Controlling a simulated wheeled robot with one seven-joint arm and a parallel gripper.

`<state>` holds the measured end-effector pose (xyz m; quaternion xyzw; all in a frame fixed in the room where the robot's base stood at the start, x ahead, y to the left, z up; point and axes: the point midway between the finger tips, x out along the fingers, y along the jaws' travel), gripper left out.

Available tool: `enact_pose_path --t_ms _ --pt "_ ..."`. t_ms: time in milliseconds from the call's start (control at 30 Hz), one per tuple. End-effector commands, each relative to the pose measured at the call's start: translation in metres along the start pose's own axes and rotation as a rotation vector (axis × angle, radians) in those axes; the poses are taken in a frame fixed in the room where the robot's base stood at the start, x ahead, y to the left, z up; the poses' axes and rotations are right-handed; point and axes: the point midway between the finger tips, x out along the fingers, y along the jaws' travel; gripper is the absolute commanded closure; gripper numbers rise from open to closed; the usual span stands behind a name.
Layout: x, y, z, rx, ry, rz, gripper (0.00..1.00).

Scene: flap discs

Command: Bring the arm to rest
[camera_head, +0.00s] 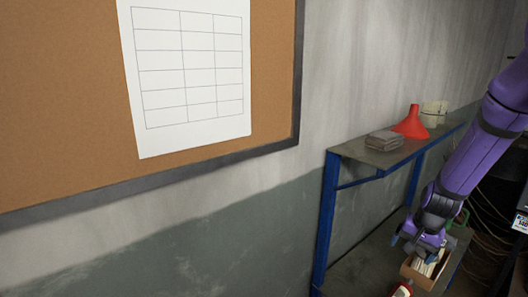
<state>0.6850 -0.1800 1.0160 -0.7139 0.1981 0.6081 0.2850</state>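My purple arm reaches down from the right edge of the head view. My gripper (412,247) is at its lower end, in front of the blue-framed shelf unit and above its lower shelf (352,275). The gripper is small and dark here, and I cannot tell whether its fingers are open or shut. I see nothing clearly held in it. A cardboard box (425,277) with pale contents stands just below it, partly hidden by the gripper.
The upper shelf (352,151) bears a grey stack (384,141), a red funnel (411,124) and a pale container (434,113). A red-and-white object (401,290) shows at the bottom edge. A corkboard (60,110) with a paper chart (190,73) hangs on the left wall.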

Motion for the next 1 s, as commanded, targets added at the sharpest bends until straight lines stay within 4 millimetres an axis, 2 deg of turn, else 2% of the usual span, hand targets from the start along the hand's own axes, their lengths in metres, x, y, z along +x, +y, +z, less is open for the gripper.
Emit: enact_pose_path --t_ms 33,100,433,767,1000 --pt "-0.020 -0.007 0.003 -0.032 0.016 -0.005 0.11" --pt "-0.043 -0.014 0.009 -0.073 0.029 -0.008 0.11" --pt "-0.145 -0.034 0.050 -0.257 0.092 -0.018 0.11" --pt "-0.231 -0.034 0.109 -0.425 0.158 -0.025 0.11" --pt "-0.280 -0.019 0.156 -0.538 0.208 -0.031 0.11"
